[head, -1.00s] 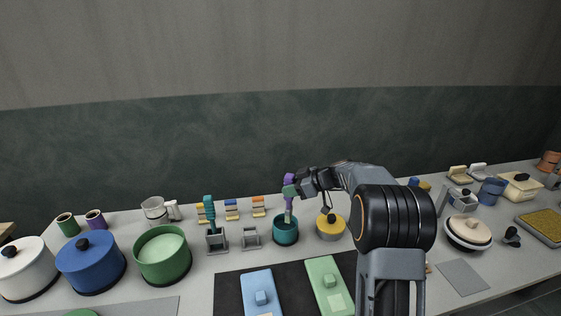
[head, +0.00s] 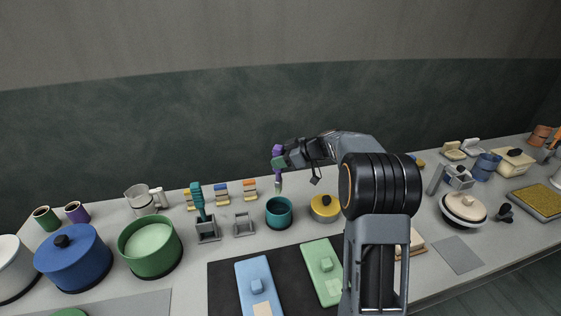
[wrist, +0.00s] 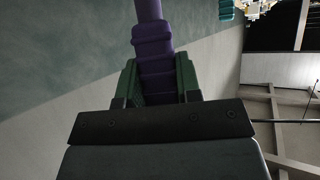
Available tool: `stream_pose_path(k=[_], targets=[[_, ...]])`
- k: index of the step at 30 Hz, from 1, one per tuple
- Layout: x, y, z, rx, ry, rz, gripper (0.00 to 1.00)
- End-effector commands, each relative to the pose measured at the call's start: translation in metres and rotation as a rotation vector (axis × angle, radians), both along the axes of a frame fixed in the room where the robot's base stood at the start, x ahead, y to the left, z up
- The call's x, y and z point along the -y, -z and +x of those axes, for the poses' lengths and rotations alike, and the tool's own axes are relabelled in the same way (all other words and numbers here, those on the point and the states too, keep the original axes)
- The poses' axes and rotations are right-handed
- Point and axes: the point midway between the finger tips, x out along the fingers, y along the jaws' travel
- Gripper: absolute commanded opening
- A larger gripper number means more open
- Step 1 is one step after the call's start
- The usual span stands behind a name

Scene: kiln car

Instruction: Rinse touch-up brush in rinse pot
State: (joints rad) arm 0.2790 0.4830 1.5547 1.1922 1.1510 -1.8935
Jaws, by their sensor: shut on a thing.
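My gripper (head: 279,161) is shut on the touch-up brush (head: 277,150), which has a purple handle. The handle also fills the top middle of the wrist view (wrist: 153,50), between the green finger pads. In the head view the brush hangs upright, with its lower end (head: 278,186) above and apart from a teal open pot (head: 279,211), which looks like the rinse pot. The inside of the pot is dark and its contents cannot be made out. The brush tip is out of sight in the wrist view.
A grey holder with a teal-handled brush (head: 198,203) and an empty-looking grey holder (head: 243,224) stand left. Blue (head: 262,290) and green (head: 320,265) boards lie in front on a black mat.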

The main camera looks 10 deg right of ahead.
Motion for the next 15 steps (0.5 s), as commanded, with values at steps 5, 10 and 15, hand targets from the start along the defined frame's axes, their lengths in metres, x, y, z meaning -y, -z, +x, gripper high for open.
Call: stream_pose_path(k=[5, 10, 15], targets=[[0.001, 0.010, 0.000, 0.000, 0.001, 0.000, 0.00], [0.001, 0.021, 0.000, 0.000, 0.001, 0.000, 0.00], [0.001, 0.032, 0.000, 0.000, 0.001, 0.000, 0.00]])
